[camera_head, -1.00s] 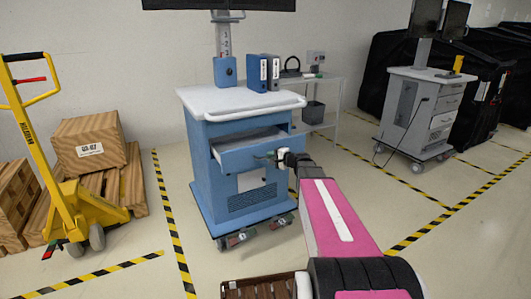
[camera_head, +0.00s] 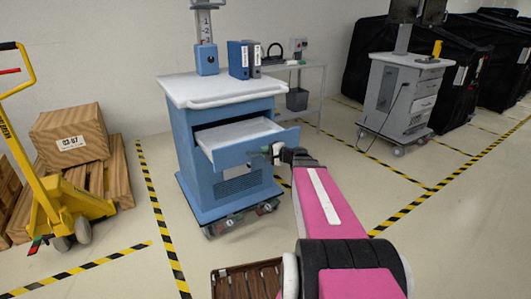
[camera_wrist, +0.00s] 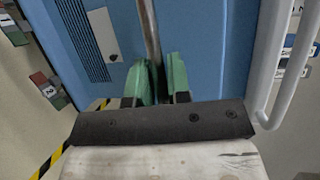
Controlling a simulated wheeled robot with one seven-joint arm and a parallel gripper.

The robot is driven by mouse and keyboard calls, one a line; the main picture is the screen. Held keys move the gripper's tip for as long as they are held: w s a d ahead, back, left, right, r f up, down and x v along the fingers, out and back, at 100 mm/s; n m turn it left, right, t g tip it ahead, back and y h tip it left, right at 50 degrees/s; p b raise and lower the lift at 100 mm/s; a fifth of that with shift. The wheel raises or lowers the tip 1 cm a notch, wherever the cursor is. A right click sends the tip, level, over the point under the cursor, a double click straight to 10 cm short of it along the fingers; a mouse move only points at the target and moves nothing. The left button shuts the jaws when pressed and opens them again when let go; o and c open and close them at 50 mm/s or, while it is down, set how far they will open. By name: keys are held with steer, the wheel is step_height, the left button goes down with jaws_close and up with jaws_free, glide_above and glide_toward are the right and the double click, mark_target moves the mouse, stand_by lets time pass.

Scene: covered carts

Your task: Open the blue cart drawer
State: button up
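The blue cart (camera_head: 190,140) with a white top stands in the middle of the head view. Its upper drawer (camera_head: 232,133) is pulled out well clear of the body, and its pale, empty-looking inside shows. My gripper (camera_head: 277,153) is at the drawer front from the right side. In the wrist view, its green fingertips (camera_wrist: 160,80) sit closely on both sides of a metal bar, the drawer handle (camera_wrist: 149,28), against the blue front (camera_wrist: 205,50). The handle's middle is hidden between the fingers.
Binders (camera_head: 238,59) stand on the cart top. A yellow pallet jack (camera_head: 60,205) and wooden box (camera_head: 70,135) are at the left.

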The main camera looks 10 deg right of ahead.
steer(key=shift+d, duration=0.1)
steer(key=v, duration=1)
steer(key=shift+s+d, duration=0.2)
steer(key=shift+s, duration=0.1)
steer(key=s+a+f+n+g+h, duration=1)
steer(key=s+a+f+g, duration=0.2)
steer(key=f, duration=0.4)
steer(key=shift+s+a+f+n, duration=0.2)
steer(key=shift+s+a+n, duration=0.1)
steer(key=shift+s, duration=0.25)
steer(key=shift+d, duration=0.1)
stand_by(0.5)
